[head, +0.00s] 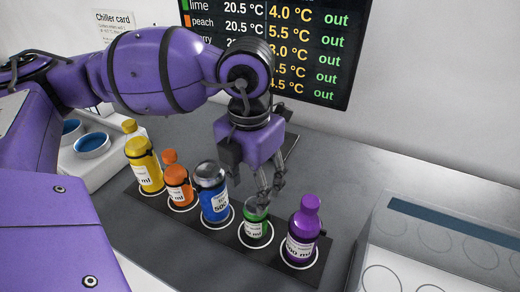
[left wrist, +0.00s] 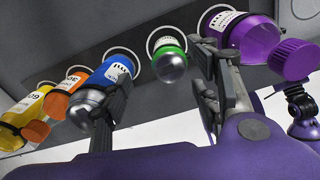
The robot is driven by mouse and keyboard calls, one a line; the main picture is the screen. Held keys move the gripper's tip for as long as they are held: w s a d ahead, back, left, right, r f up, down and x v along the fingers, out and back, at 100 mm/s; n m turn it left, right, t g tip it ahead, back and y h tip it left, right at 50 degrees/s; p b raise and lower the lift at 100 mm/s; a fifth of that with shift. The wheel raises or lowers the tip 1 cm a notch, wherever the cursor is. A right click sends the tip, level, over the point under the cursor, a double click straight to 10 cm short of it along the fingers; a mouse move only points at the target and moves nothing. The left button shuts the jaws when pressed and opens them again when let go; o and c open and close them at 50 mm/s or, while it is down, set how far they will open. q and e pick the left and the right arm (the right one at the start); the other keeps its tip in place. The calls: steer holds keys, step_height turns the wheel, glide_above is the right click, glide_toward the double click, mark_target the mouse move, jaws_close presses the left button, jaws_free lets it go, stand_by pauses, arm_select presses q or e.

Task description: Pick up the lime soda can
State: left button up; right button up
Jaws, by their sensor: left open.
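The lime soda can is a short green can with a white label (head: 255,228). It stands upright on a ringed spot of the dark strip, between a blue bottle-shaped container and a purple bottle. My left gripper (head: 268,190) is open just above and behind it, fingers pointing down, partly covering its top. In the left wrist view the green can (left wrist: 170,62), with its silver end toward the camera, lies between the two spread fingers (left wrist: 165,100), beyond their tips as far as I can tell. I see no contact. My right gripper is not seen.
The blue container (head: 211,192) stands close left of the can and the purple bottle (head: 302,232) close right. Orange (head: 179,183) and yellow (head: 144,170) bottles stand farther left. A grey case with round slots (head: 440,255) is at right. A wall screen (head: 320,45) hangs behind.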

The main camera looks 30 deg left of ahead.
mark_target(254, 203)
arm_select(q)
steer(key=f, duration=0.7)
steer(key=shift+s+d+f, duration=0.1)
steer(key=shift+s+d, duration=0.25)
steer(key=shift+d, duration=0.05)
steer(key=c, duration=1.4)
steer(key=shift+o, duration=0.2)
